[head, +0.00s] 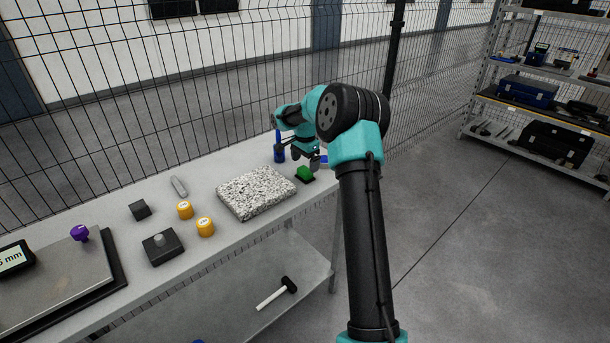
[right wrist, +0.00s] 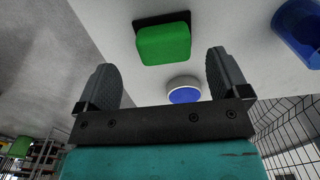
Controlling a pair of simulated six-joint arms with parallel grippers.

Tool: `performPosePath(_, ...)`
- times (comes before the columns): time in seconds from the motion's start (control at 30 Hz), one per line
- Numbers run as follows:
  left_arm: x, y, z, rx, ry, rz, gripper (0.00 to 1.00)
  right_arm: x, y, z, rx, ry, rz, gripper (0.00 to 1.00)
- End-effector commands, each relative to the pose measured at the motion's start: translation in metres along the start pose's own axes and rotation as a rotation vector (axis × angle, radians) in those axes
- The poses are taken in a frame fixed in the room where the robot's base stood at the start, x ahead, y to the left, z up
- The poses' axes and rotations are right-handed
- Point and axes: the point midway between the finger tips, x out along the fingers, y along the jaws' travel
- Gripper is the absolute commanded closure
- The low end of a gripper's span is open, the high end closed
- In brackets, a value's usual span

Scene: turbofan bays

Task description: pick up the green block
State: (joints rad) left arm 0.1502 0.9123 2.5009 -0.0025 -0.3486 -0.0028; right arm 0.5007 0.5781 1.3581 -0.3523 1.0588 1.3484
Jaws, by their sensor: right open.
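The green block (head: 304,172) sits on a small dark base at the right end of the grey bench (head: 150,277), beside a speckled stone slab. My right gripper (head: 304,160) is close to the block, on its far side in the head view. In the right wrist view, the green block (right wrist: 163,44) lies ahead of the two spread fingers of my right gripper (right wrist: 165,70), beyond their tips. The gripper is open, with nothing between its fingers. My left gripper is not in view.
A round white piece with a blue face (right wrist: 184,91) is near the fingers. A blue holder (head: 279,153) stands behind the speckled slab (head: 255,192). Yellow cylinders (head: 185,210) and dark blocks are farther left. A wire fence runs behind the bench.

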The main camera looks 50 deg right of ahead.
Motion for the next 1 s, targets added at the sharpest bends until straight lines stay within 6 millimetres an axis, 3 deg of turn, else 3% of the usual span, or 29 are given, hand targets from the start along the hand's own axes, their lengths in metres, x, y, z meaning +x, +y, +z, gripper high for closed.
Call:
performPosePath(0.27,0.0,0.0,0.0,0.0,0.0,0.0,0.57,0.005,-0.001,0.0,0.0,-0.001,0.002,0.06)
performPosePath(0.63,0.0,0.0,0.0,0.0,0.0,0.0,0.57,0.049,-0.004,-0.003,0.0,-0.001,0.003,0.06)
performPosePath(1.0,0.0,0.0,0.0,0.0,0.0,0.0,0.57,0.052,-0.004,-0.003,0.0,0.0,0.0,0.06)
